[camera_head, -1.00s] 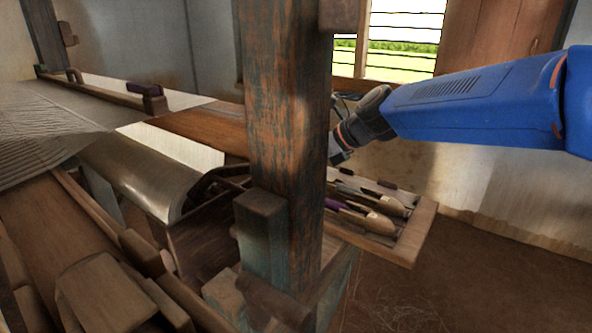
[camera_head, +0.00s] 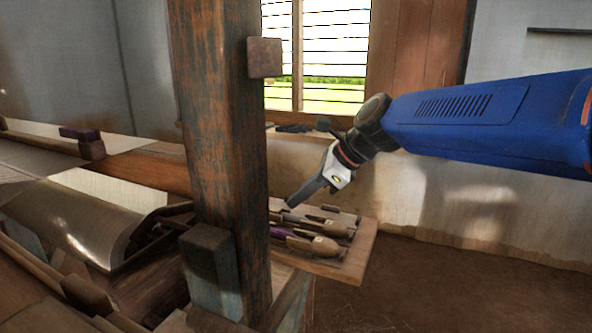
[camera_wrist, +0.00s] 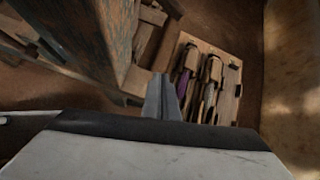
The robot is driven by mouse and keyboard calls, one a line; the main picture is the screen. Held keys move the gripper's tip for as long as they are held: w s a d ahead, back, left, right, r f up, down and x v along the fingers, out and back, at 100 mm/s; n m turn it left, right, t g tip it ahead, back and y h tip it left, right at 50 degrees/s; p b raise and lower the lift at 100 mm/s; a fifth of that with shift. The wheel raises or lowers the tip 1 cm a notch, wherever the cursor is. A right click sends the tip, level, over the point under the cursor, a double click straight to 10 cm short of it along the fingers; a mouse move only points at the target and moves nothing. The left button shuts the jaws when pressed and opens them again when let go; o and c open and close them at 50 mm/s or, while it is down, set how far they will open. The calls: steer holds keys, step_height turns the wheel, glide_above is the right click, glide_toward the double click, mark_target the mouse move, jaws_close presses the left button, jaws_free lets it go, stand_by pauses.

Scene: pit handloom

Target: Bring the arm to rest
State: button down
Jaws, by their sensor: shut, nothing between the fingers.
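My gripper (camera_head: 291,205) hangs at the end of my blue arm, to the right of the thick wooden post, its fingers pointing down and left. The fingers are together with nothing visible between them. In the head view they overlap the far end of a wooden tray (camera_head: 352,262) that holds several shuttles (camera_head: 318,246). In the wrist view my fingers (camera_wrist: 161,97) show closed at the middle, with the tray (camera_wrist: 229,113) beyond them. I cannot tell the exact gap between the fingertips and the shuttles.
The worn post (camera_head: 222,150) stands close left of my gripper. The loom's cloth roller (camera_head: 75,222) and beams lie left of it. A slatted window (camera_head: 332,45) is in the wall behind. Open floor (camera_head: 450,285) lies right of the tray.

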steer(key=s+d+f+n+h, duration=0.2)
steer(key=s+d+f+n, duration=0.3)
steer(key=s+d, duration=0.3)
steer(key=s+d+f+n+t+h, duration=0.1)
steer(key=s+d+f+n+h, duration=0.2)
steer(key=d, duration=0.9)
steer(key=s+d+f+n+t+h, duration=0.1)
steer(key=s+d+f+n+h, duration=0.2)
steer(key=s+d+f+n, duration=0.6)
steer(key=s+d+n, duration=0.1)
steer(key=s+n, duration=0.1)
steer(key=s, duration=0.2)
steer(key=shift+d, duration=0.3)
